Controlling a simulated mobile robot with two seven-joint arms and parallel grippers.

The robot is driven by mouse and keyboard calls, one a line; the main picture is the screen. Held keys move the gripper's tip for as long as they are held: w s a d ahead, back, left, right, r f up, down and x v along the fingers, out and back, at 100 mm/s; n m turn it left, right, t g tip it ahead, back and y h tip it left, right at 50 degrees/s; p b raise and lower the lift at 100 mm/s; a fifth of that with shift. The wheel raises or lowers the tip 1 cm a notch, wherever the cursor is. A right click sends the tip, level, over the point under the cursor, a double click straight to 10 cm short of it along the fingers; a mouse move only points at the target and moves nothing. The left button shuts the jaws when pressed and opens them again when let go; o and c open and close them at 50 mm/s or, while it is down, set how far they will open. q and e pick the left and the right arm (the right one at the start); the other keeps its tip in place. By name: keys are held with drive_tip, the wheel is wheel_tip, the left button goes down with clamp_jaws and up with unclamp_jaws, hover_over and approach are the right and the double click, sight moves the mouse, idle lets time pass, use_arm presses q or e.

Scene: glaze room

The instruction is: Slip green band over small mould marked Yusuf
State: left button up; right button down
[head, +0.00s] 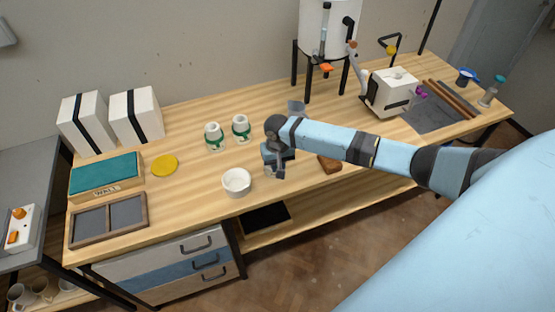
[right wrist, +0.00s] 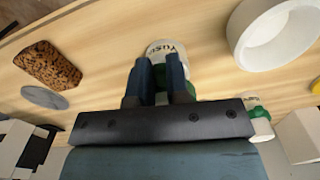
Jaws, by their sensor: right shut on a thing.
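My right gripper (head: 277,165) is low over the middle of the table; it also shows in the right wrist view (right wrist: 162,75). It is shut, with green (right wrist: 188,89), seemingly the green band, between and beside its fingers. A small white mould (right wrist: 167,48) with dark lettering, partly readable as Yusuf, shows just past the fingertips. The fingers hide part of the band and mould, and I cannot tell whether the band is around the mould. In the head view my gripper hides this mould. My left gripper is not in view.
Two white moulds with green bands (head: 215,137) (head: 241,128) stand behind left of my gripper. A white bowl (head: 237,182) is close at left. A brown speckled block (head: 329,164) lies at right. A yellow disc (head: 165,166) and the framed tray (head: 145,207) are farther left.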

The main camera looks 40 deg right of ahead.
drive_tip(key=shift+f, duration=0.75)
drive_tip(key=shift+f, duration=0.4)
idle(0.9)
drive_tip(key=c, duration=1)
unclamp_jaws()
drive_tip(key=shift+c, duration=0.2)
drive_tip(key=shift+p, duration=0.3)
wheel_tip(320, 180, up, 4)
drive_tip(key=p, duration=0.3)
drive_tip(key=shift+f+p, duration=0.25)
drive_tip(key=shift+p, duration=0.05)
drive_tip(key=shift+r, duration=2.75)
